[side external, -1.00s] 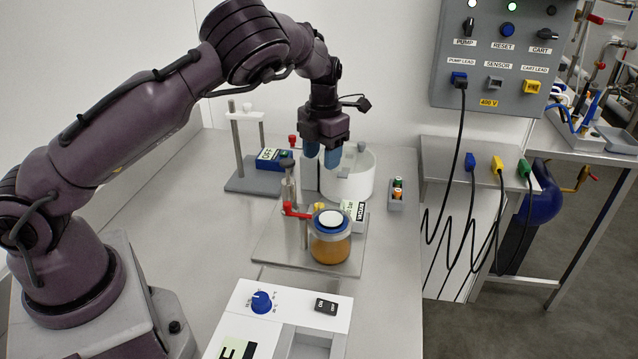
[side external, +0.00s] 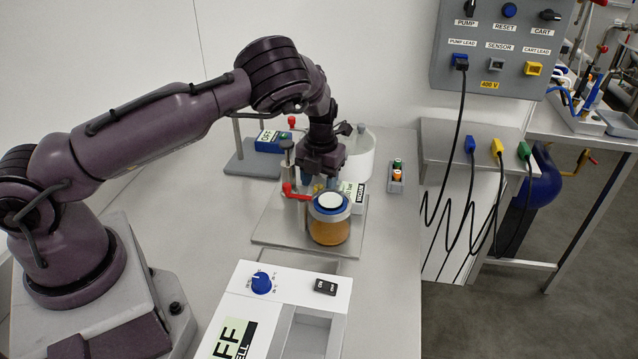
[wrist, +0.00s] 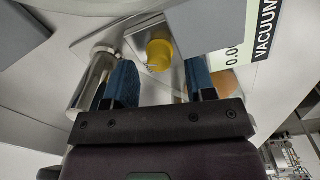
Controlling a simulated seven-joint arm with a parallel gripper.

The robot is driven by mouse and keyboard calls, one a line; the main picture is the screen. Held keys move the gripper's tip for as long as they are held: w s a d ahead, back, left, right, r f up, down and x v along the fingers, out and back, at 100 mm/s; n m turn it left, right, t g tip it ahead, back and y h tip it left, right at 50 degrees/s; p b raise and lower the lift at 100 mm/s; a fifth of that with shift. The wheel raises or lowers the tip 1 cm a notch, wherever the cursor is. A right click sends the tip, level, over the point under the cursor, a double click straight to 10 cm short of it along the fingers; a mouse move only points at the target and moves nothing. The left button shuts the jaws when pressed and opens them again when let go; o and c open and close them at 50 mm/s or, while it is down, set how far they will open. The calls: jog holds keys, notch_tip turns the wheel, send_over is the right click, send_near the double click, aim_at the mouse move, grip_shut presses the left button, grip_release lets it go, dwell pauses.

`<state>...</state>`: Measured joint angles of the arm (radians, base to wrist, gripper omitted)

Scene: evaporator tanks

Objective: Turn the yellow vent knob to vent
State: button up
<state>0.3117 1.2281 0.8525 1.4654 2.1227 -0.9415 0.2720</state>
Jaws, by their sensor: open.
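The yellow vent knob (wrist: 159,52) shows in the wrist view, on a grey metal part just beyond the gap between my fingertips. My gripper (wrist: 161,78) is open, with one blue finger to each side of the knob's line and no clear contact. In the side external view my gripper (side external: 317,182) points down behind the amber jar, over the metal plate (side external: 268,232). The knob is mostly hidden there by the gripper and the jar. I cannot tell which way the knob is set.
A jar of amber liquid (side external: 329,230) stands in front of the gripper. A red lever (side external: 296,192) is at its left. A display marked VACUUM (wrist: 262,35) is close by at the right in the wrist view. A white tank (side external: 358,160) stands behind.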

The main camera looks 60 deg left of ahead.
jog(key=shift+f, duration=0.65)
jog(key=c, duration=0.9)
jog(key=shift+n, duration=2.3)
jog(key=o, duration=0.9)
